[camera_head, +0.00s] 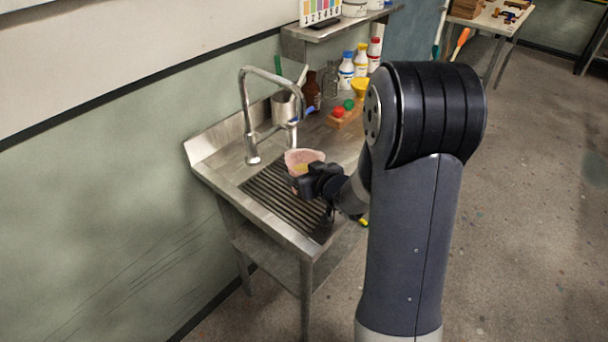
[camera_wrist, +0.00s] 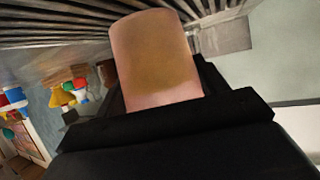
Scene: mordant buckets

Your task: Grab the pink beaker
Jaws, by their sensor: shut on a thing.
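The pink beaker (camera_head: 303,157) is in my gripper above the ribbed drainboard of the steel sink in the head view. My gripper (camera_head: 307,181) is shut on it. In the wrist view the beaker (camera_wrist: 155,62) fills the upper middle, pale pink with a tan tint, between the black fingers of my gripper (camera_wrist: 160,105). Its lower part is hidden behind the gripper body. I cannot tell whether its base touches the drainboard.
A tall curved faucet (camera_head: 246,115) stands left of the beaker. A wooden block with red and green knobs (camera_head: 345,112), a brown bottle (camera_head: 312,92), a metal pot (camera_head: 286,107) and several white bottles (camera_head: 346,70) stand farther back. A shelf (camera_head: 325,32) hangs above them.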

